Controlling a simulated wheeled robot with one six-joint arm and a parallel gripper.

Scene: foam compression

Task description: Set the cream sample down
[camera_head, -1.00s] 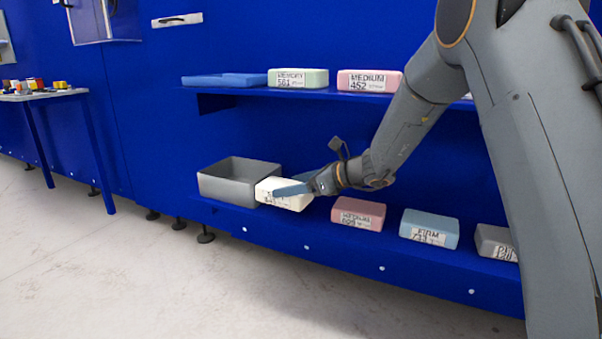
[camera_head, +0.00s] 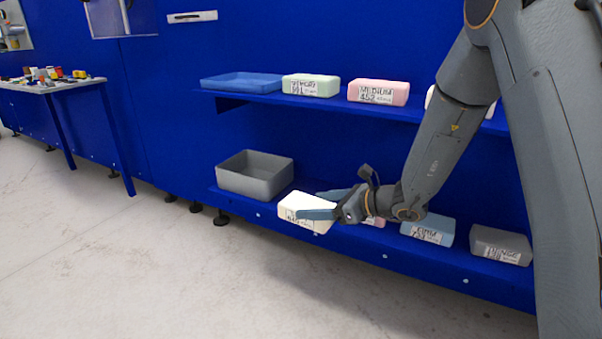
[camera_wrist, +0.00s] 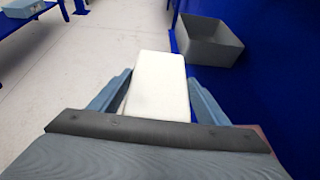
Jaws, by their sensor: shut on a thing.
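The cream sample (camera_head: 304,212) is a pale block with a printed label on its front face. My gripper (camera_head: 322,205) is shut on it, with one blue finger along its near side and the other behind. The sample is in front of the lower blue shelf's edge, slightly tilted in the head view. In the wrist view the cream sample (camera_wrist: 158,85) lies between the two blue fingers (camera_wrist: 155,95) and sticks out past their tips. Its underside is hidden, so I cannot see anything beneath it.
A grey open bin (camera_head: 255,183) stands on the lower shelf (camera_head: 460,276), left of a mostly hidden pink block (camera_head: 376,221), a blue block (camera_head: 428,230) and a grey block (camera_head: 500,246). A cluttered table (camera_head: 60,86) stands far left.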

